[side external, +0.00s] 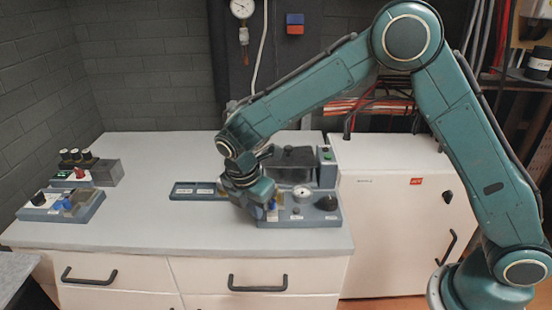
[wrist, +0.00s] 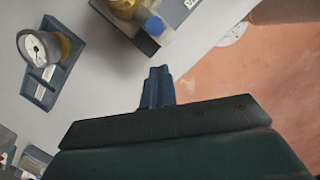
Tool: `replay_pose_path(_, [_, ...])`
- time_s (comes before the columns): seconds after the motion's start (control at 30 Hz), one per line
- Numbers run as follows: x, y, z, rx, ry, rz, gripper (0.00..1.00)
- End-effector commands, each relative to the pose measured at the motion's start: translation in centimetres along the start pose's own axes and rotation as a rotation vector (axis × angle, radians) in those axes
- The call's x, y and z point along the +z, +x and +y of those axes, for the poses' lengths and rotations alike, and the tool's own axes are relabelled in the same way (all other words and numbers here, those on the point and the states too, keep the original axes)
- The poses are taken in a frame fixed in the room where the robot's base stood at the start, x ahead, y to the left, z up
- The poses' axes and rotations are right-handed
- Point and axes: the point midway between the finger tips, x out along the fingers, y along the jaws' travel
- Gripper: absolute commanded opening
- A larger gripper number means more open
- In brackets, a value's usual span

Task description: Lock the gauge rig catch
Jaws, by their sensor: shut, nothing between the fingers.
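My gripper (side external: 262,200) is low over the left part of a blue-grey bench unit in the side view, and it hides some of that part. The wrist view shows its narrow fingers (wrist: 158,72) together, with nothing between them. The unit carries a round white gauge (side external: 302,193), just right of my gripper. In the wrist view a round dial gauge with a brass body (wrist: 38,47) sits on a blue-grey base (wrist: 42,88), left of and apart from my fingers. I cannot tell which part is the catch or how it is set.
A shallow blue-grey tray (side external: 195,191) lies left of my gripper. A control panel (side external: 60,207) stands at the far left. A blue-capped fitting (wrist: 154,25) is beyond my fingers in the wrist view. The worktop (side external: 130,225) is clear at front left.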

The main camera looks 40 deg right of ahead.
Motion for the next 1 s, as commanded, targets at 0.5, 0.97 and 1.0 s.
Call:
replay_pose_path(0.5, [-0.9,-8.2,0.0,0.004,-0.007,0.005,0.00])
replay_pose_path(0.97, [-0.9,-10.3,0.0,0.001,-0.007,0.004,0.00])
replay_pose_path(1.0, [-0.8,-10.3,-0.1,0.002,-0.004,0.005,0.00])
